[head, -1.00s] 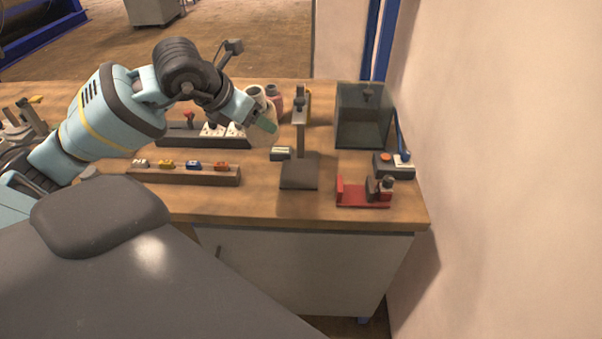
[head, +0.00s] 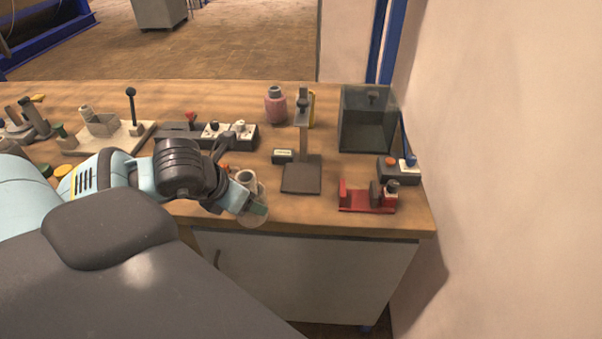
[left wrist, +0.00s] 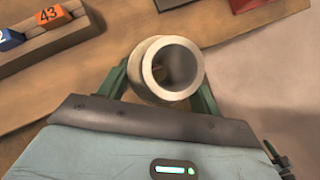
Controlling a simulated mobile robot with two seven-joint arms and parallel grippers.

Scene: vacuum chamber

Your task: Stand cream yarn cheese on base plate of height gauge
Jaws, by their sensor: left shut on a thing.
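The cream yarn cheese (head: 246,179) is a pale, thick-walled hollow cylinder. My left gripper (head: 254,203) is shut on it near the front edge of the bench, left of the height gauge. In the left wrist view the yarn cheese (left wrist: 173,68) sits between the green fingers of my left gripper (left wrist: 160,86), its open end facing the camera. The height gauge (head: 303,130) stands upright on its dark square base plate (head: 300,186), whose top is bare. The yarn cheese is apart from the plate. My right gripper is not in view.
A red fixture (head: 368,208) stands right of the base plate, and a small dark box (head: 282,156) sits behind-left of it. A pink bobbin (head: 275,106) and a glass tank (head: 368,120) stand farther back. In the wrist view a numbered block rack (left wrist: 45,38) lies left.

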